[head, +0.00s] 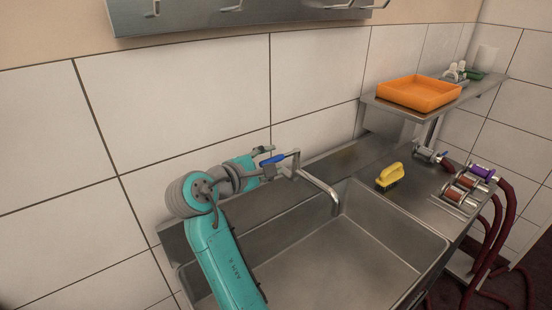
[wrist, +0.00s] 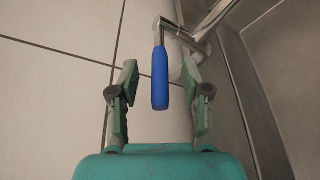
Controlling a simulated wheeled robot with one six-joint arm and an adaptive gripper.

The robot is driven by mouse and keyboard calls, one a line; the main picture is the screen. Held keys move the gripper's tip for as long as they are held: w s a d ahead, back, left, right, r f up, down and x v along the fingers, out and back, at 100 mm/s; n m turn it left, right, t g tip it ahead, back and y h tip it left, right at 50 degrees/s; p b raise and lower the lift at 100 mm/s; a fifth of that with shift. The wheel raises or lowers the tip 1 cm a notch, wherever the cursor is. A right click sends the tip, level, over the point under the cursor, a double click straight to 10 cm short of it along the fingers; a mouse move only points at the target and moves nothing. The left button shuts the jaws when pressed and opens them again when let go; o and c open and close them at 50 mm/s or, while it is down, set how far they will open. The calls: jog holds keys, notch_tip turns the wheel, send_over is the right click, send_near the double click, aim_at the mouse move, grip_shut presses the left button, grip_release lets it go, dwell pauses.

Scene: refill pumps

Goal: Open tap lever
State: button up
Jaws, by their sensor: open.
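The tap lever has a blue handle (head: 273,160), seen above the sink beside the metal tap (head: 318,188). In the wrist view the blue lever (wrist: 160,80) points toward my gripper, with the metal tap (wrist: 200,32) behind it at upper right. My gripper (wrist: 160,85) is open, one finger on each side of the lever's free end, with gaps on both sides. No contact shows. In the head view my gripper (head: 263,160) is at the lever's left and partly hidden by my arm.
The steel sink (head: 425,262) lies below the tap. A yellow-handled brush (head: 391,175) stands on the counter at right, near spool-like fittings with dark red hoses (head: 498,215). An orange tray (head: 418,92) sits on a shelf. A tiled wall (head: 190,100) rises close behind my arm.

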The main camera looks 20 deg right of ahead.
jog(key=shift+x, duration=1.4)
grip_shut()
